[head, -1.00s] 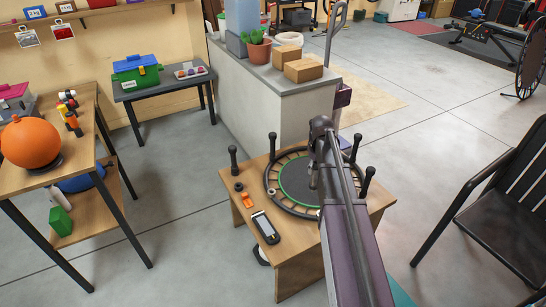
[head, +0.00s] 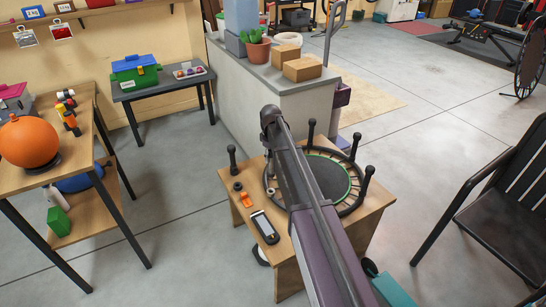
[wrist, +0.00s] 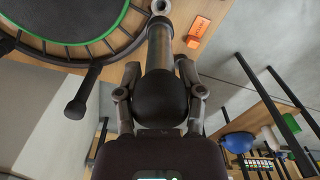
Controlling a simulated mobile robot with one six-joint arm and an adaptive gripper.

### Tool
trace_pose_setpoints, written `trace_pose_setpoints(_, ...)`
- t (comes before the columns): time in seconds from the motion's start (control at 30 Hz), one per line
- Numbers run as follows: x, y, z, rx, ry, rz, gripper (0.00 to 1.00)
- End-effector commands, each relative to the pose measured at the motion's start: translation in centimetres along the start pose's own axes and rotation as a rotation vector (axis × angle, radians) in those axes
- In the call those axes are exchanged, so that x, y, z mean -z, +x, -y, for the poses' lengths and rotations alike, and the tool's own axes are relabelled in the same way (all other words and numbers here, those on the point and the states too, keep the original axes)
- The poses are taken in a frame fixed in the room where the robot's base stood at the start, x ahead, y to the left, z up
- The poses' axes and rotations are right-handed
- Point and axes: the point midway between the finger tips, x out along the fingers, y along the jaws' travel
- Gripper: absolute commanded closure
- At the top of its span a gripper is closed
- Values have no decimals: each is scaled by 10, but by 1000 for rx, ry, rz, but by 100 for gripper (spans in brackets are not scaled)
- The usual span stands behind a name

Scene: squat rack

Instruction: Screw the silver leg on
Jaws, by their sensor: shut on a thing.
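In the wrist view my gripper (wrist: 158,72) is shut on a leg with a grey metallic shaft (wrist: 159,42) and a rounded black foot (wrist: 160,98). The foot is nearest the camera and the shaft points away, toward the tabletop. A small silver ring (wrist: 161,6) shows just beyond the shaft's end; I cannot tell whether they touch. The round trampoline (head: 330,178) lies upside down on the wooden table (head: 378,203), with black legs (head: 368,178) standing up from its rim. One such leg (wrist: 82,97) is left of my gripper.
On the table's left are a black upright piece (head: 232,158), a dark ring (head: 238,186), an orange block (head: 246,200) and a phone-like device (head: 264,227). A black chair (head: 500,215) stands to the right. Open floor lies left of the table.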

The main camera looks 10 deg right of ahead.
Motion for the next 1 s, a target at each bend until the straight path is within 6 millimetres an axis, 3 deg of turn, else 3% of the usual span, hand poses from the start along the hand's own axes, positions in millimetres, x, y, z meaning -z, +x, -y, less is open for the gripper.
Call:
trace_pose_setpoints(0.5,1,-1,1,-1,-3,0,100)
trace_pose_setpoints(1.0,1,28,0,-1,-3,0,100)
